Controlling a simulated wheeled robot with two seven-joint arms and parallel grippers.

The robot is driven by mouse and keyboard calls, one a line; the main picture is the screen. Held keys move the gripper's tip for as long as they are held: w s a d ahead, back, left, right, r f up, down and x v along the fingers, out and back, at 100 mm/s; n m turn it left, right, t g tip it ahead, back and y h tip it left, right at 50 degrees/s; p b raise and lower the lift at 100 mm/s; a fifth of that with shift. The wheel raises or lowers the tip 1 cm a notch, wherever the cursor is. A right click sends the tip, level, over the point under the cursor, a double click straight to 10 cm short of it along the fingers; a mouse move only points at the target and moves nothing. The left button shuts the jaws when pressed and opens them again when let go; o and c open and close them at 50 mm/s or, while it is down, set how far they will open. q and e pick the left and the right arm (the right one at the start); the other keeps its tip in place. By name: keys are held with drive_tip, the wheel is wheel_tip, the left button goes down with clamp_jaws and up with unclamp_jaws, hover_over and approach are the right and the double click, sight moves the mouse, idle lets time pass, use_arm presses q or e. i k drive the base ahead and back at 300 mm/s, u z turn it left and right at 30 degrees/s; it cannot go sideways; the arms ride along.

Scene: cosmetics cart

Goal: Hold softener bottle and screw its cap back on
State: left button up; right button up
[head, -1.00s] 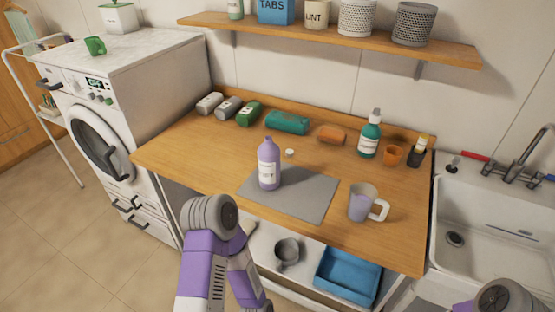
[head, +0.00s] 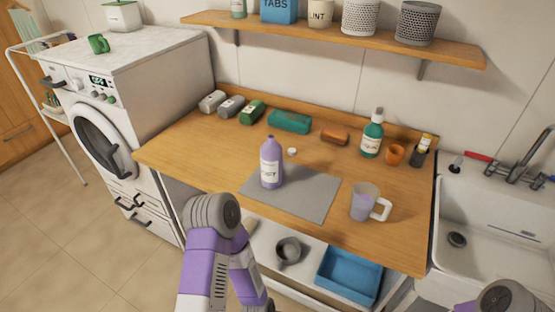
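The softener bottle (head: 270,165) is purple with a white label and stands upright on the grey mat (head: 318,198). No cap shows on its neck. A small white cap (head: 292,151) lies on the wooden counter just behind and to the right of the bottle. My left arm comes up in front of the counter, below the bottle, but its gripper does not show. Only a small part of my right arm shows at the lower right corner, and its gripper is out of the picture.
A measuring jug (head: 364,202) stands at the mat's right edge. A green pump bottle (head: 372,136), orange cup (head: 395,154) and brush holder (head: 420,156) stand behind it. A sink (head: 490,235) is at right. The front left counter is clear.

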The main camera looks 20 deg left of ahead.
sight(272, 151)
drive_tip(key=z, duration=3)
drive_tip(key=k, duration=1.7)
drive_tip(key=u, duration=1.8)
drive_tip(key=i, duration=0.3)
